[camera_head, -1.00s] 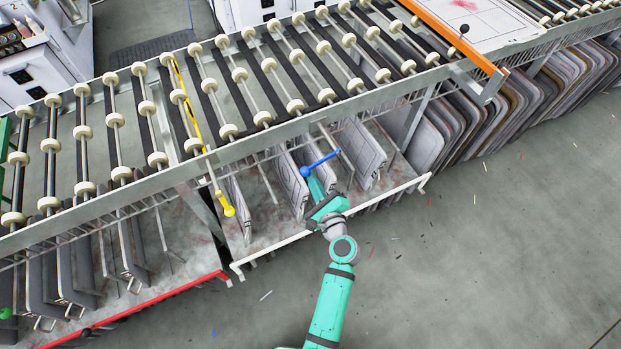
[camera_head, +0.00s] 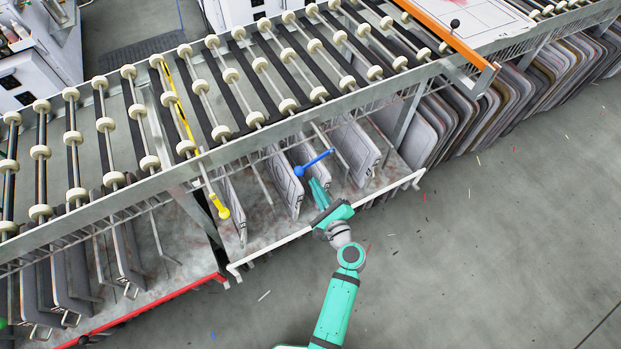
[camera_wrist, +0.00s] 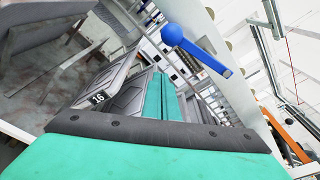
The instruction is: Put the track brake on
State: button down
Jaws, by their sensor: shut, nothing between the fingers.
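A blue lever with a round ball end (camera_head: 299,171) sticks out at the front of the rack below the roller track (camera_head: 290,62). In the wrist view the blue lever (camera_wrist: 203,52) lies just beyond and above my fingertips. My gripper (camera_head: 318,186) is shut and empty, a little below and right of the blue ball, with a small gap seeming to show between them. Its green fingers (camera_wrist: 165,97) lie together in the wrist view. A yellow lever (camera_head: 223,212) with a ball end hangs to the left. The pictures do not label which lever is the track brake.
Upright grey plates (camera_head: 285,182) stand in the rack under the track, close to my fingers. A white rail (camera_head: 330,226) edges the rack.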

jog(key=v, duration=0.6)
jog(key=shift+s, duration=0.45)
jog(key=shift+d, duration=0.1)
jog(key=s+f+n+g+h, duration=0.1)
jog(key=s+f+n+h, duration=0.15)
jog(key=s+n, duration=0.45)
jog(key=s+f+n+g+h, duration=0.15)
jog(key=s+h, duration=0.25)
jog(key=s, duration=0.7)
jog(key=s+a+r+n+t, duration=0.1)
jog(key=s+r+n+t, duration=0.2)
jog(key=s+r+n, duration=0.9)
notch_tip(320, 180, up, 4)
jog(key=shift+a+f+n+h, duration=0.2)
jog(key=shift+n+h, duration=0.25)
jog(key=shift+n, duration=0.5)
jog(key=shift+d, duration=0.1)
